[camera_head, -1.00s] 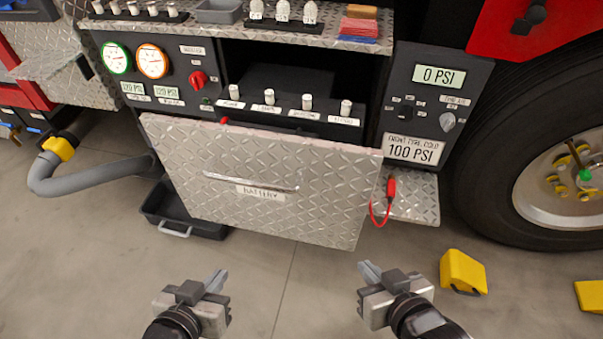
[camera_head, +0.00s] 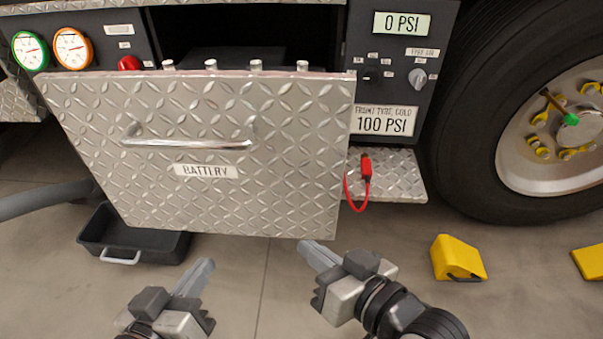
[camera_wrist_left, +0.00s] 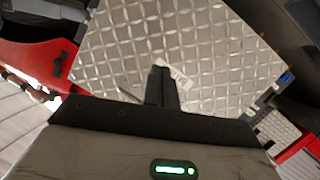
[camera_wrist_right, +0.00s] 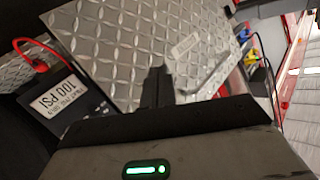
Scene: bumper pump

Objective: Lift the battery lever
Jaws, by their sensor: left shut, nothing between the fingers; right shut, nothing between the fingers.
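A silver diamond-plate panel (camera_head: 270,190) labelled BATTERY (camera_head: 206,171) stands tilted at the front of the truck's bay, with a bar handle (camera_head: 188,143) across it. The panel also shows in the left wrist view (camera_wrist_left: 200,45) and the right wrist view (camera_wrist_right: 130,40). No separate battery lever can be picked out; anything behind the panel is hidden. My left gripper (camera_head: 202,270) is shut and empty, below the panel's lower edge. My right gripper (camera_head: 308,248) is shut and empty near the panel's lower right corner. I cannot tell whether it touches the panel.
A red cable clip (camera_head: 366,168) hangs by the step plate (camera_head: 400,180). A black bin (camera_head: 150,243) sits on the floor under the panel at left. Yellow chocks (camera_head: 458,258) and a large tyre (camera_head: 470,150) are at right. Gauges and knobs line the bay above.

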